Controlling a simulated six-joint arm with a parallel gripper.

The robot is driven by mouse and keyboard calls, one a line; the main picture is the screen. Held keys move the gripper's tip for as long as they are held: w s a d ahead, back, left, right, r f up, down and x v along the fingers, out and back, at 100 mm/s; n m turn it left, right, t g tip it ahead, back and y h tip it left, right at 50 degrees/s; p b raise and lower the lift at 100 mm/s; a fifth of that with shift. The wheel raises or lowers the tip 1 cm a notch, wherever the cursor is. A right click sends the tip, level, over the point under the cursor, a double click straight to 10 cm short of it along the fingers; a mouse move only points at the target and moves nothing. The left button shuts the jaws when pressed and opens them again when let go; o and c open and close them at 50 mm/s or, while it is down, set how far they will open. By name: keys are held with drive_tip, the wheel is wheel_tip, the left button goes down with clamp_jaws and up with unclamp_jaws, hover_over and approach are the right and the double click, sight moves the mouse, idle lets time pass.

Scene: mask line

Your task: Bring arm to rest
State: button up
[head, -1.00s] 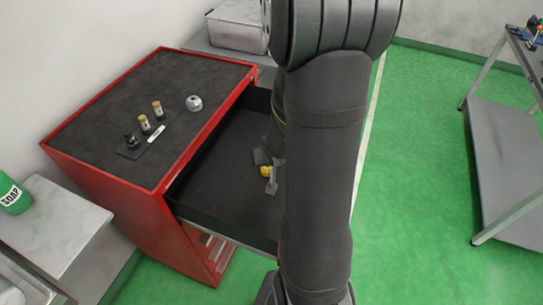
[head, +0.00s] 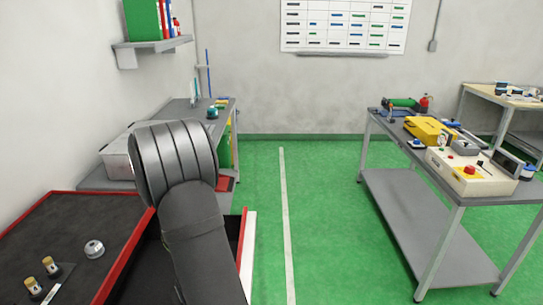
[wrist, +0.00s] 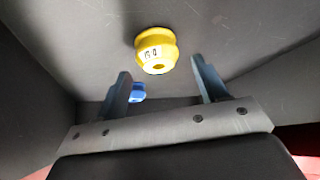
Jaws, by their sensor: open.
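In the wrist view my gripper (wrist: 164,84) is open, its two fingers apart with nothing between the tips. A yellow round knob-like piece (wrist: 156,50) with a small white label lies just beyond the fingers, on the dark floor of the open drawer (wrist: 60,60). A small blue piece (wrist: 137,92) shows behind the left finger, partly hidden. In the head view my arm runs down across the drawer (head: 150,262), and the gripper is out of frame.
The red cabinet's dark top (head: 50,235) holds a silver round part (head: 94,249) and brass-capped pieces (head: 50,265). A grey workbench (head: 185,115) stands behind, a loaded cart (head: 440,205) at right. Green floor (head: 265,220) between is clear.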

drive_tip(key=shift+r, duration=0.2)
idle(0.4)
drive_tip(key=v, duration=0.8)
drive_tip(key=x, duration=0.8)
drive_tip(key=shift+f, duration=0.4)
wheel_tip(320, 180, up, 6)
drive_tip(key=shift+r, duration=0.2)
drive_tip(key=w+d+r+m+h, duration=0.1)
drive_tip(key=w+d+r, duration=0.2)
drive_tip(key=w+d, duration=0.2)
drive_tip(key=w+d+r+m+h, duration=0.1)
drive_tip(key=w+d+r+m, duration=0.1)
drive_tip(key=w+d+r, duration=0.2)
drive_tip(key=w+d+r+m+t, duration=0.1)
drive_tip(key=w+d+r+m, duration=0.1)
drive_tip(key=w+d, duration=0.5)
drive_tip(key=shift+d+r+h, duration=0.4)
drive_tip(key=shift+d+r, duration=0.35)
drive_tip(key=shift+d, duration=0.2)
drive_tip(key=shift+n+y, duration=0.4)
drive_tip(key=shift+n, duration=0.2)
drive_tip(key=shift+w+d+f, duration=0.1)
drive_tip(key=shift+w+d, duration=0.15)
drive_tip(key=shift+d, duration=1)
drive_tip(key=shift+w+d, duration=0.2)
drive_tip(key=shift+d, duration=1)
